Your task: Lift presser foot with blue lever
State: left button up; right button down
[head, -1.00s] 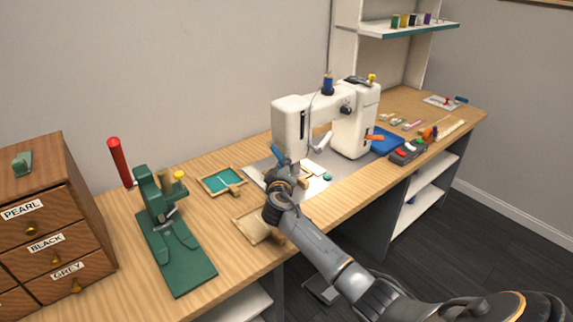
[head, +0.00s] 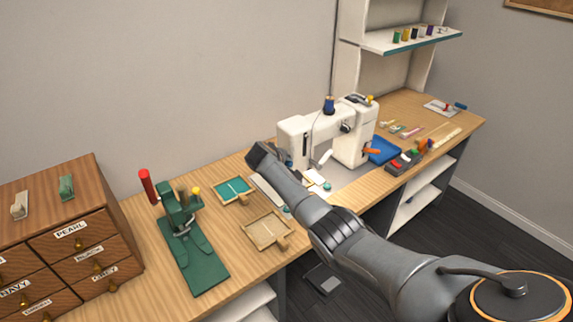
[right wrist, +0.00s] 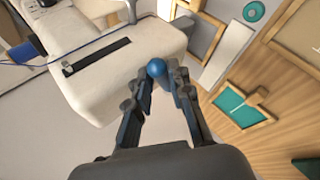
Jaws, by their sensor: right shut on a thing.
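The white sewing machine (head: 352,140) stands on the table. In the right wrist view its white head (right wrist: 118,75) shows from close by, with a dark slot in it. The blue lever (right wrist: 157,68) shows there as a round blue knob between my fingertips. My right gripper (right wrist: 162,78) is shut on this knob, beside the machine's head. In the head view my right gripper (head: 264,158) is at the left end of the machine, and its fingertips and the lever are hidden. I cannot make out the presser foot in either view. My left gripper is not in view.
A green press with a red handle (head: 147,184) stands left of a teal tray (head: 217,197) and a wooden tray (head: 247,228). A drawer cabinet (head: 135,235) is at the far left.

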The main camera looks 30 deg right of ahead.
jog(key=shift+w+r+n+g+b, duration=0.4)
jog(key=shift+w+r+g, duration=0.1)
jog(key=shift+r+g, duration=0.25)
jog(key=c, duration=1.3)
grip_release()
jog(key=shift+o, duration=0.2)
jog(key=shift+f, duration=0.1)
